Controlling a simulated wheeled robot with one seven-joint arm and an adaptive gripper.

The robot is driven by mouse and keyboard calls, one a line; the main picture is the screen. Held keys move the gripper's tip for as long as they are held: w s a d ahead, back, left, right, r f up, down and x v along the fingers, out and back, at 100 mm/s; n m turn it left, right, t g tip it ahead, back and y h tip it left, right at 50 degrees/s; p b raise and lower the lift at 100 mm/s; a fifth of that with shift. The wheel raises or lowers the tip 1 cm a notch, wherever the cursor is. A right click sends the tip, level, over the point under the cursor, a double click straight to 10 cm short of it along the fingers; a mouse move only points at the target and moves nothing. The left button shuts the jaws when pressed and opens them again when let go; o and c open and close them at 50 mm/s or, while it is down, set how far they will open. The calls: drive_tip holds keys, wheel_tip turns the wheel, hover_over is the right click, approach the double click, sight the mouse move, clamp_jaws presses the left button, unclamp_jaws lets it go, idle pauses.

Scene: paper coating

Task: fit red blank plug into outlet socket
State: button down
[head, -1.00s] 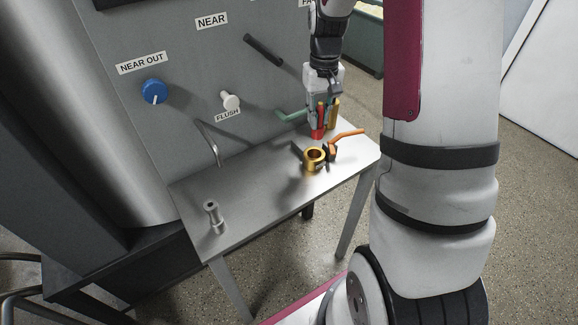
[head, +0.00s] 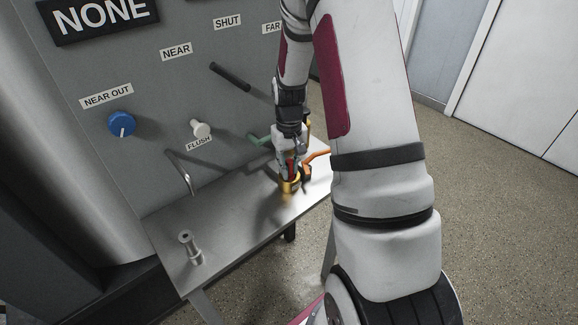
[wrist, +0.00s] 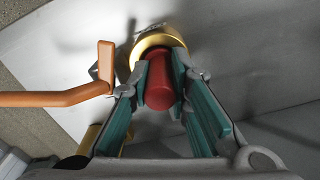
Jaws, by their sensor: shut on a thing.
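The red blank plug (wrist: 158,92) is between the two teal-padded fingers of my gripper (wrist: 160,82) in the wrist view. My gripper is shut on it. The brass outlet socket (wrist: 160,40) is a gold ring just past the plug's far end. The plug's far end overlaps the ring's opening; how deep it sits inside I cannot tell. In the head view, my gripper (head: 291,165) points down over the socket (head: 289,186) on the steel table, with a little of the red plug (head: 291,170) showing between the fingers.
An orange lever handle (wrist: 70,97) lies close left of the fingers. A brass piece (wrist: 102,138) shows below it. A green handle (head: 260,139) is behind the gripper. A metal post (head: 190,247) stands on the steel table (head: 225,225), whose left part is mostly clear.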

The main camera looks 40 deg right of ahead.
drive_tip(key=shift+f, duration=0.1)
drive_tip(key=c, duration=1.5)
unclamp_jaws()
